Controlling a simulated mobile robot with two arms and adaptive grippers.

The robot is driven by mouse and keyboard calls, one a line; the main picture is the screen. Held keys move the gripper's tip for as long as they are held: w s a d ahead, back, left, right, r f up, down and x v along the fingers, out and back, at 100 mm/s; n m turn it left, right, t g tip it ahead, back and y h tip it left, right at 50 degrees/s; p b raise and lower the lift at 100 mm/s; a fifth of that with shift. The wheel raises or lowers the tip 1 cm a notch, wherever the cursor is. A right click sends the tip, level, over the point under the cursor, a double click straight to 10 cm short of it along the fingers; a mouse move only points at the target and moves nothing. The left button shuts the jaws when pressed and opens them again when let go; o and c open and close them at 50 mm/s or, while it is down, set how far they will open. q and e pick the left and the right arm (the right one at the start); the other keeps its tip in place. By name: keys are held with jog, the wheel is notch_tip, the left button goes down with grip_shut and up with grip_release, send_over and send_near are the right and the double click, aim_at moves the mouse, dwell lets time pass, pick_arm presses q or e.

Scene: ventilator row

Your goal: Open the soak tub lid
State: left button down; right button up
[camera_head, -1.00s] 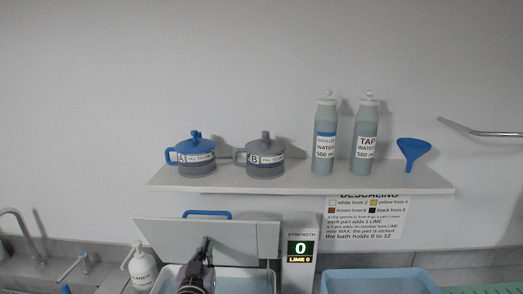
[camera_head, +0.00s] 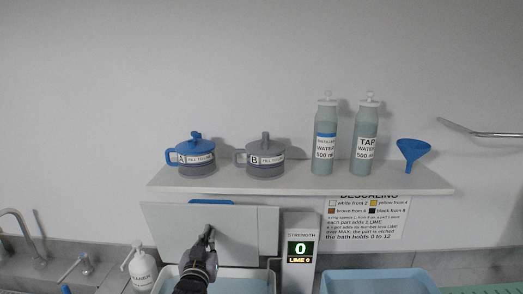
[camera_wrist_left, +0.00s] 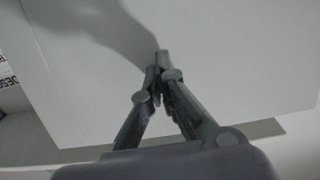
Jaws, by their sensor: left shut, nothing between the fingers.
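The soak tub lid (camera_head: 165,225) is a pale grey panel standing raised and near upright at the back of the soak tub (camera_head: 232,282). Part of its blue handle (camera_head: 212,202) shows above the top edge. My left gripper (camera_head: 208,229) is shut and empty, in front of the lid's inner face. In the left wrist view its closed fingertips (camera_wrist_left: 160,56) are at or very close to the lid's face (camera_wrist_left: 230,60); whether they touch is hard to tell. My right gripper is not in view.
A strength display (camera_head: 300,250) reading 0 stands right of the tub. A blue tub (camera_head: 378,280) is further right. A white bottle (camera_head: 140,270) and sink taps (camera_head: 78,267) are at left. A shelf (camera_head: 300,186) above holds two pots, two bottles and a blue funnel (camera_head: 413,152).

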pick_arm(q)
jog(key=s+p, duration=0.2)
jog(key=s, duration=0.7)
jog(key=shift+a, duration=0.15)
dwell(0.4)
